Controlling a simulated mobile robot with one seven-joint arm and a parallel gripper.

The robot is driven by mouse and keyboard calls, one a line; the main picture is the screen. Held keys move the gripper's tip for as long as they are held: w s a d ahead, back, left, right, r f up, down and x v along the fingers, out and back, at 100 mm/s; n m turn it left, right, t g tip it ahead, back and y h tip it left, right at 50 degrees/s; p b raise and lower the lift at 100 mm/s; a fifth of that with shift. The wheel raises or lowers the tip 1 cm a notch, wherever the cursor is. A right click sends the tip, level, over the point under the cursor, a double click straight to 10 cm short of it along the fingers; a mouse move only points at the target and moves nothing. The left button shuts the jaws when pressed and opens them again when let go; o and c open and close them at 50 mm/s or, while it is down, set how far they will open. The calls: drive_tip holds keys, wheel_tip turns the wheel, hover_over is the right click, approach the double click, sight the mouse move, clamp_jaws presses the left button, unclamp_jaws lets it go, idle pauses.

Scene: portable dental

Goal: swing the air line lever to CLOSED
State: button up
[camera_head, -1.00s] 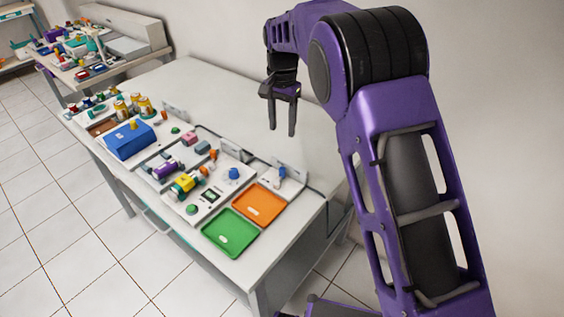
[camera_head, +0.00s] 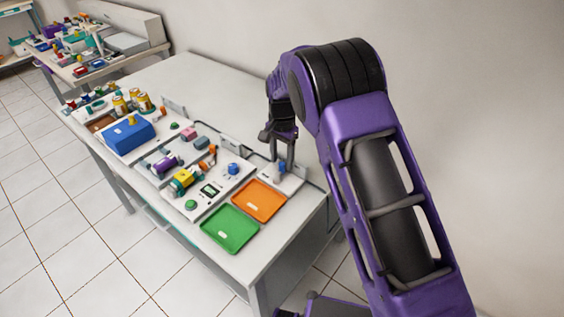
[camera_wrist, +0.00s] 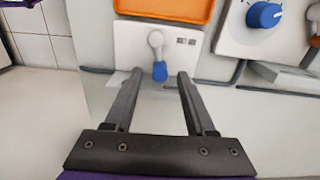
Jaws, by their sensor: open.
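The air line lever (camera_wrist: 159,70) shows in the wrist view, a grey arm with a blue tip on a white plate (camera_wrist: 130,42). It points toward my gripper. The plate has two small dark labels to the right of the lever's pivot, too small to read. My gripper (camera_wrist: 156,76) is open, with one finger on each side of the blue tip and no visible contact. In the head view my gripper (camera_head: 283,168) is low over the lever (camera_head: 281,168) at the bench's right end, and its fingers partly hide the plate.
An orange tray (camera_head: 259,201) and a green tray (camera_head: 230,229) lie in front of the plate. A panel with a blue knob (camera_head: 233,169) stands to the left. A dark hose (camera_wrist: 262,90) runs along the bench beside the plate.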

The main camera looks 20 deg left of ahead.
drive_tip(key=shift+f, duration=0.8)
clamp_jaws()
